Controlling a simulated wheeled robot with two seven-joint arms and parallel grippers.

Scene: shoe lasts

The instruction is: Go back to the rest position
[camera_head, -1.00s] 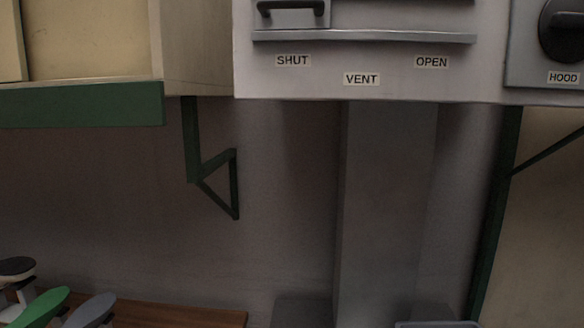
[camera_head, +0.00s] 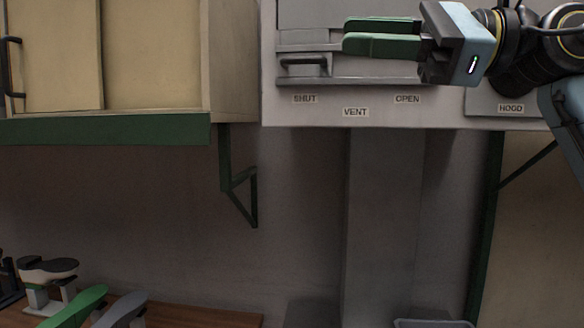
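My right gripper (camera_head: 346,36) is at the upper right, with its arm coming in from the right edge. Its two green fingers point left in front of the grey wall panel (camera_head: 330,112). The fingers overlap closely from this angle, so I cannot tell how far apart they are. Nothing shows between them. The dark vent handle (camera_head: 303,62) is at the left end of its slot, above the SHUT label, and the fingertips appear up and to the right of it. My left gripper is out of view.
A wooden cabinet (camera_head: 155,60) with a green lower edge hangs at the left. Shoe lasts, including a green one (camera_head: 80,306) and a grey one (camera_head: 122,310), stand on the brown bench (camera_head: 205,316) below. A grey bin (camera_head: 433,323) shows at the bottom right.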

